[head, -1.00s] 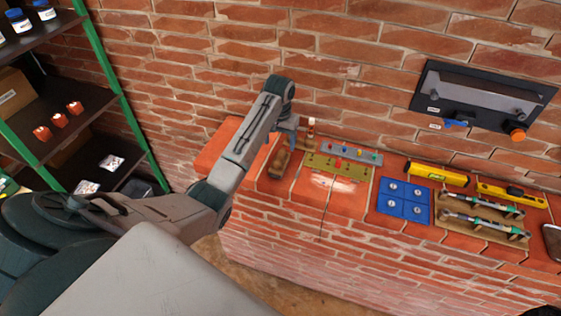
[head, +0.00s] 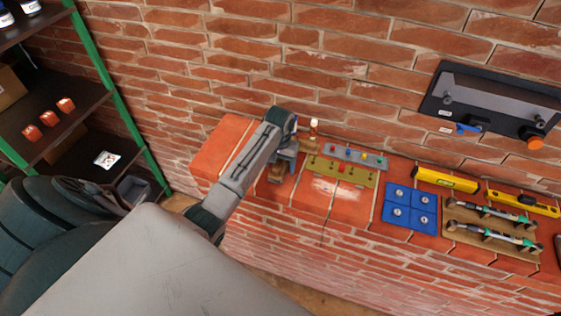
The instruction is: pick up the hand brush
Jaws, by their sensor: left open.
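A small brown object (head: 276,174), which looks like the hand brush, lies on the brick ledge near its left end. My left arm hides part of it. My left gripper (head: 287,160) is at the end of the arm that reaches in from the left, just over the brown object and pointing down. It is open. I cannot tell whether its fingers touch the object or stand around it. My right gripper is not in view.
A small bottle (head: 313,131) stands close behind the gripper. A grey strip (head: 345,154) and an olive plate (head: 336,173) lie to the right, then a blue four-part pad (head: 409,207), yellow levels (head: 446,180) and a tool board (head: 490,236). The brick wall is behind.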

